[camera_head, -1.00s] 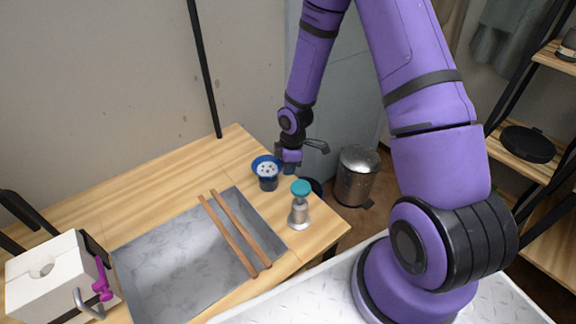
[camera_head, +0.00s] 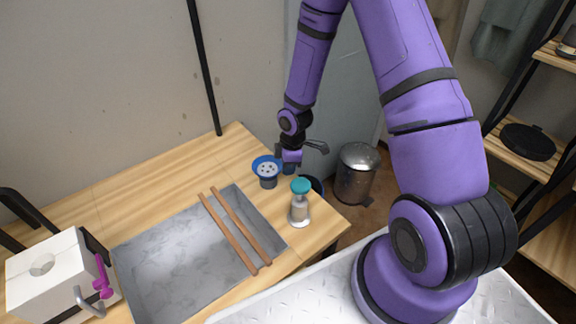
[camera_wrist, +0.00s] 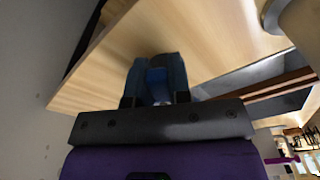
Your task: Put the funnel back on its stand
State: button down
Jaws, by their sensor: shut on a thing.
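My gripper (camera_head: 289,168) is low over the back right part of the table, fingers pointing down. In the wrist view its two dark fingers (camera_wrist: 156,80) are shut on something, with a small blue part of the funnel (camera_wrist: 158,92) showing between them. Most of the held thing is hidden. Just left of the gripper stands a blue-rimmed round piece (camera_head: 267,160) with a pale, dotted middle and a darker lower part. I cannot tell whether it touches the gripper, or which piece is the stand.
A teal-topped pale piece (camera_head: 300,208) with a flared base stands near the front right edge. Two wooden sticks (camera_head: 232,230) lie across a grey tray (camera_head: 175,262). A white box (camera_head: 50,275) stands at left. A metal bin (camera_head: 357,175) is beyond the table. The back left wood is clear.

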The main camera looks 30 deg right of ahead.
jog(key=c, duration=1)
grip_release()
jog(key=shift+r, duration=0.1)
jog(key=r, duration=0.7)
jog(key=d+r, duration=0.1)
jog(key=r, duration=0.2)
jog(key=shift+s+r, duration=0.15)
jog(key=shift+r, duration=0.15)
